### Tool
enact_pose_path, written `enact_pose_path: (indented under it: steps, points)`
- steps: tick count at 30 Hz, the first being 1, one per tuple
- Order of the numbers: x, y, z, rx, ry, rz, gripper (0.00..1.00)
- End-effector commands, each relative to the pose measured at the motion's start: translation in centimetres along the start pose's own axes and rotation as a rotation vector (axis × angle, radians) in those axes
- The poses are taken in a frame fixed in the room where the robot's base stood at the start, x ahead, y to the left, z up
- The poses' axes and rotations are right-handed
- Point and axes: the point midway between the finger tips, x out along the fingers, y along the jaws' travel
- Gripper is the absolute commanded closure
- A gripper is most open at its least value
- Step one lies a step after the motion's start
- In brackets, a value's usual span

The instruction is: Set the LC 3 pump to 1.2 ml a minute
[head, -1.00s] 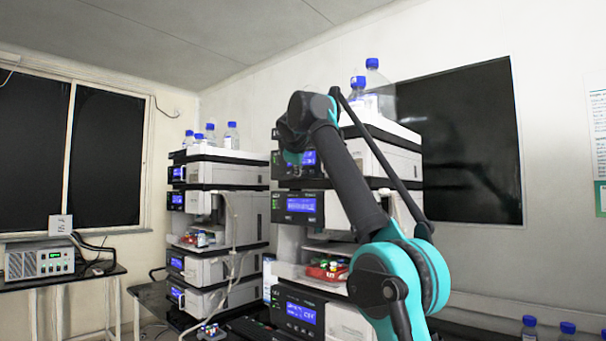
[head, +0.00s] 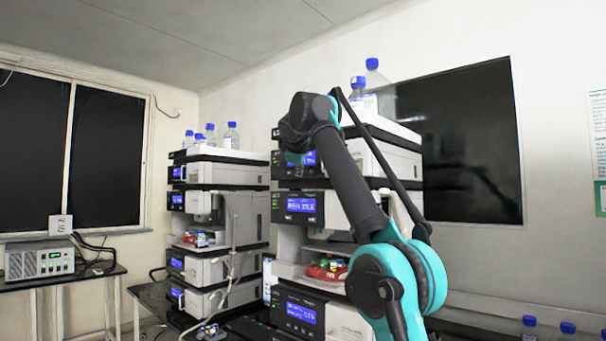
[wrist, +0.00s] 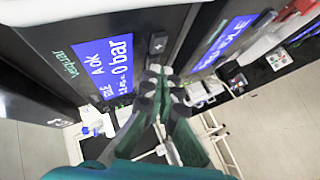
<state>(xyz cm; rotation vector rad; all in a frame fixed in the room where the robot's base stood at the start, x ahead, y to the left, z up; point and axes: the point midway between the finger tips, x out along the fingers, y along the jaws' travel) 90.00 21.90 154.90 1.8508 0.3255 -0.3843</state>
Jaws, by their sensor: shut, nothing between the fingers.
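In the wrist view a dark module front carries a blue screen (wrist: 105,65) with rotated text, of which "OK" and "0 bar" are readable. A small dark button with a pale plus-like mark (wrist: 158,42) sits beside that screen. My gripper (wrist: 157,76) is shut and empty, its fingertips just below the button in the picture; I cannot tell whether they touch the panel. In the head view my arm reaches to the near stack's top module, whose screen (head: 309,158) is partly covered, and the gripper is mostly hidden. No LC 3 label is readable.
In the head view the near stack has another module screen (head: 301,205) and a lower one (head: 301,312). A similar stack (head: 228,172) stands left. Bottles (head: 373,75) stand on top of the near stack.

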Motion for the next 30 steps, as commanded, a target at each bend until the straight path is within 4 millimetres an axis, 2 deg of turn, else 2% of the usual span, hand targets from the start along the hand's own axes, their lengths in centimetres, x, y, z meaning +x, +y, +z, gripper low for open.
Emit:
enact_pose_path:
  steps: [17,30]
  points:
    - [0.2,0.1,0.1,0.000,0.000,0.000,1.00]
    - [-1.0,-0.7,-0.7,0.000,0.000,0.000,1.00]
